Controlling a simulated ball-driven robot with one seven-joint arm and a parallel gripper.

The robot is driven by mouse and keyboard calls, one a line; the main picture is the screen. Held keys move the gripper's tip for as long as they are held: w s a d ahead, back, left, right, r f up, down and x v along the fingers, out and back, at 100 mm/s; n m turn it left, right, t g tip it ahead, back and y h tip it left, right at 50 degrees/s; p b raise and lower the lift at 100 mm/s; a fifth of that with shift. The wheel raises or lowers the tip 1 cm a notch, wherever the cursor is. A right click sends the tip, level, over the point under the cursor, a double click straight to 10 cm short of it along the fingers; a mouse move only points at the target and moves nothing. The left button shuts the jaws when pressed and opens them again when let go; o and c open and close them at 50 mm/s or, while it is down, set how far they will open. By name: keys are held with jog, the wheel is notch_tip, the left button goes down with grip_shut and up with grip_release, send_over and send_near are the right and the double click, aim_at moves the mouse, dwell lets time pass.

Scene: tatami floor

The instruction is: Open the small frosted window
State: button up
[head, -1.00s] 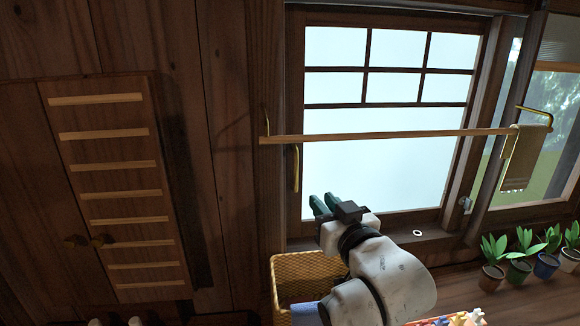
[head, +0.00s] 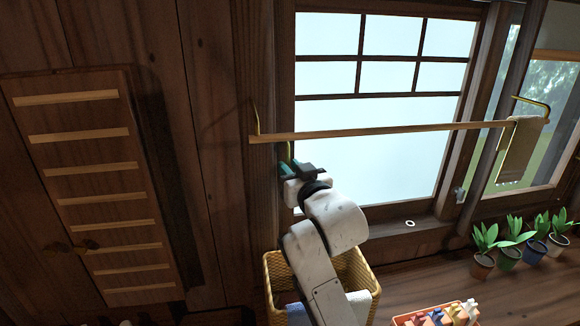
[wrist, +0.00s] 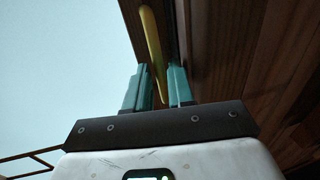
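The small frosted window (head: 372,139) is a dark wooden frame with pale panes, crossed by bars in its upper part. Its slim brass handle (head: 288,151) is upright on the left stile, its lower part hidden by my gripper (head: 290,168). In the wrist view, the handle (wrist: 151,45) reaches down between the two teal fingers of my gripper (wrist: 157,88). The fingers are apart, with a visible gap on each side of the handle. Whether either finger touches it is not clear.
A horizontal rail (head: 385,133) crosses in front of the window, with a cloth (head: 522,150) at its right end. A wicker basket (head: 357,266) stands below my arm. Several potted plants (head: 509,246) line the right, behind an orange tray (head: 399,321).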

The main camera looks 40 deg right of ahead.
jog(key=shift+w+d, duration=0.15)
jog(key=shift+w, duration=0.15)
jog(key=shift+c, duration=0.3)
grip_shut()
